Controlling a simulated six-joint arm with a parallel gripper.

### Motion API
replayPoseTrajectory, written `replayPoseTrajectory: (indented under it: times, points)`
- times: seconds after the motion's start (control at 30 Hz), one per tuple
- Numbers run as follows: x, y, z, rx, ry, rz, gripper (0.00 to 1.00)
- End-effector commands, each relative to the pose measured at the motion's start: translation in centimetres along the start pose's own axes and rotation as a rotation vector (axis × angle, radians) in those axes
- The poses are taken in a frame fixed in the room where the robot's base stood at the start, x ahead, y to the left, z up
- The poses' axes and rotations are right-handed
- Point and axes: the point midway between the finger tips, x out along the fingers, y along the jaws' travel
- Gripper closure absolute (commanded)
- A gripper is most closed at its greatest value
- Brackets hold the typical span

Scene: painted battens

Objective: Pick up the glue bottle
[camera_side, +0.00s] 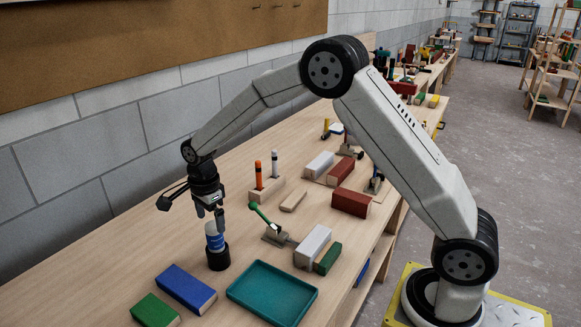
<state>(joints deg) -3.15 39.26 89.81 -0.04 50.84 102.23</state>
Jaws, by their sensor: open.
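A small blue and white bottle (213,238), which looks like the glue bottle, stands upright in a round black holder (218,259) on the wooden bench. Its lower part is hidden inside the holder. My gripper (210,211) points down just above the bottle's top, with its fingers apart and nothing held between them. I cannot tell from this view whether the fingertips reach down beside the bottle's top.
A blue block (186,287), a green block (155,311) and an empty teal tray (272,291) lie in front. A green-handled tool (268,222) and several painted blocks lie to the right.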

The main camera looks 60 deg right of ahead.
Motion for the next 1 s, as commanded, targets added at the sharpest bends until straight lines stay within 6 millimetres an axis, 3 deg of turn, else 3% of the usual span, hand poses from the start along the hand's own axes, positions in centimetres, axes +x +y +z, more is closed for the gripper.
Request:
replayPoseTrajectory:
  times: [0.37,0.8,1.0]
  points:
    - [1.1,0.1,-0.1,0.0,0.0,0.001,0.0]
    - [5.5,0.2,-0.4,-0.001,0.0,0.0,0.0]
    - [5.8,0.1,-0.4,-0.001,-0.001,-0.001,0.0]
